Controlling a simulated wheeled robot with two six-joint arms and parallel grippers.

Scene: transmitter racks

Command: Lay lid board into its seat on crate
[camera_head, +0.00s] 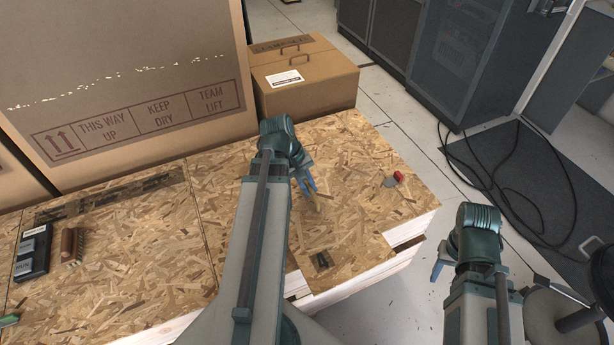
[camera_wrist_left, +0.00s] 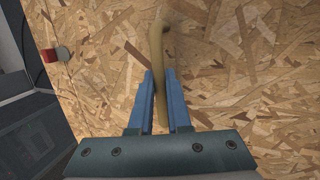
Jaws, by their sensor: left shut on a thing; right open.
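An oriented-strand lid board (camera_head: 345,235) lies at the right end of the crate top, and its strand surface fills much of the left wrist view (camera_wrist_left: 235,70). My left gripper (camera_head: 308,187) is over this board, shut on a tan, curved, handle-like piece (camera_wrist_left: 158,45) between its blue fingers (camera_wrist_left: 158,95). I cannot tell how the piece joins the board, or whether the board is flat in its seat. The pale crate side (camera_head: 405,235) shows below the stepped board edge. My right gripper (camera_head: 438,264) is open and empty, off the crate to the right.
A large cardboard box (camera_head: 120,60) and a smaller handled carton (camera_head: 305,75) stand behind. A small red item (camera_head: 398,177) lies on the right board. A black device (camera_head: 33,253) sits at the left. Black cables (camera_head: 515,205) cross the floor mat at right.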

